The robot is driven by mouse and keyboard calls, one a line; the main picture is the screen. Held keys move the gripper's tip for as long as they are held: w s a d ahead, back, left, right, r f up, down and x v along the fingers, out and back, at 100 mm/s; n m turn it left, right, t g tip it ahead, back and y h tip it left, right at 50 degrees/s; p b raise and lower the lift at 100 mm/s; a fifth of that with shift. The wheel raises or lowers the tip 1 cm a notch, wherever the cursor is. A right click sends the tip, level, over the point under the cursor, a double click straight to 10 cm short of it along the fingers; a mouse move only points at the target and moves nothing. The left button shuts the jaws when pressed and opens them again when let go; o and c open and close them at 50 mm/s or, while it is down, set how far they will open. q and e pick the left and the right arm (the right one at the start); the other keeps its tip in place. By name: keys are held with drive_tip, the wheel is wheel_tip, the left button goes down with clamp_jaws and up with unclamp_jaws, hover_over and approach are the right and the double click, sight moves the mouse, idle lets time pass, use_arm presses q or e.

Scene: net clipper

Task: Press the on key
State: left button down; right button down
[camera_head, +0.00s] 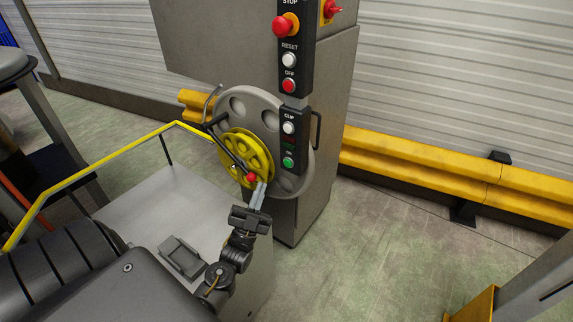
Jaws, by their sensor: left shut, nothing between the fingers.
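The ON key (288,162) is a green round button at the bottom of a black control strip (286,140) on a grey machine cabinet. Its small white label sits just above it. My left gripper (262,184) is shut and empty, pointing up toward the panel. Its fingertips lie below and to the left of the green key, apart from it in the picture. A red knob (251,177) on the lever of the yellow wheel (245,152) appears right beside the fingertips; I cannot tell whether they touch. My right gripper is not in view.
Above the key are the white CLIP button (288,128), the red OFF button (288,86), the white RESET button (289,60) and the red STOP button (285,25). A yellow handrail (95,172) is at left. A yellow barrier (430,165) runs along the wall. Open floor lies right.

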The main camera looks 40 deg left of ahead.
sight(288, 163)
use_arm(q)
drive_tip(key=w+b, duration=0.3)
drive_tip(key=w, duration=0.5)
drive_tip(key=shift+w, duration=0.4)
drive_tip(key=shift+a, duration=0.1)
idle(1.1)
drive_tip(key=shift+w, duration=0.15)
idle(0.5)
drive_tip(key=shift+w+b, duration=0.3)
drive_tip(key=shift+b, duration=0.05)
